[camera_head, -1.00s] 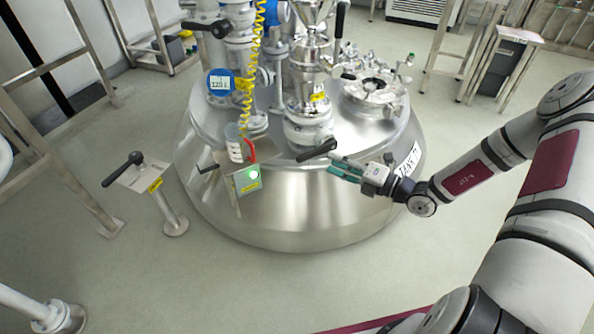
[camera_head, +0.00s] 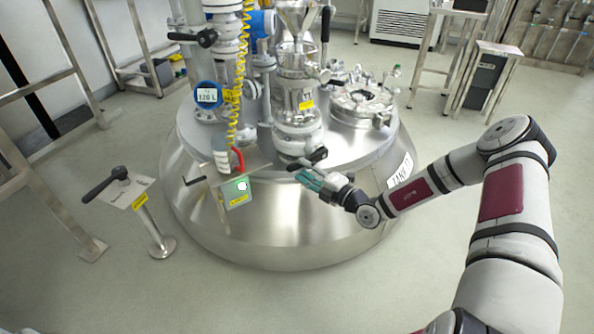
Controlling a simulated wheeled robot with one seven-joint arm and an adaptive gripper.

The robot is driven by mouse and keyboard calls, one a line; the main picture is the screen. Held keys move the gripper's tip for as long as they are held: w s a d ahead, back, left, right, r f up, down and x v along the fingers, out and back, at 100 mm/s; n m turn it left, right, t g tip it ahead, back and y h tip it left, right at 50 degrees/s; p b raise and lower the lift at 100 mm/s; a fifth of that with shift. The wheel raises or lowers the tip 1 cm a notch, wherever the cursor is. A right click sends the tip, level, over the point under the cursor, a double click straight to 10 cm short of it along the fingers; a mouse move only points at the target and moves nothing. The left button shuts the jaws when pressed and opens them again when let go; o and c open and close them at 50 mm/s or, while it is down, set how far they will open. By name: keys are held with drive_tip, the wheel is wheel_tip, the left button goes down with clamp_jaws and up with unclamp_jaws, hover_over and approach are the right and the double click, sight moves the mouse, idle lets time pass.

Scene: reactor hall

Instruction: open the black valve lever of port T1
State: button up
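A black valve lever (camera_head: 308,158) sits at the base of the central steel port on the domed tank lid, in the head view. It lies nearly flat, slanting slightly up to the right. The port has a yellow label (camera_head: 306,104), too small to read, so I cannot confirm it says T1. My gripper (camera_head: 306,180) has teal fingers that point left and toward the port. They are just below and in front of the lever, close to it. The fingers look parted with nothing between them. Whether they touch the lever I cannot tell.
A small panel with a green-lit face (camera_head: 238,190) and a red hook (camera_head: 238,160) stands left of my gripper. A yellow coiled hose (camera_head: 238,75) hangs above it. A post with another black lever (camera_head: 105,184) stands on the floor at left. Floor at front is clear.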

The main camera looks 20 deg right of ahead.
sight(299, 167)
drive_tip(key=shift+b+x, duration=0.5)
drive_tip(key=shift+x, duration=1.3)
clamp_jaws()
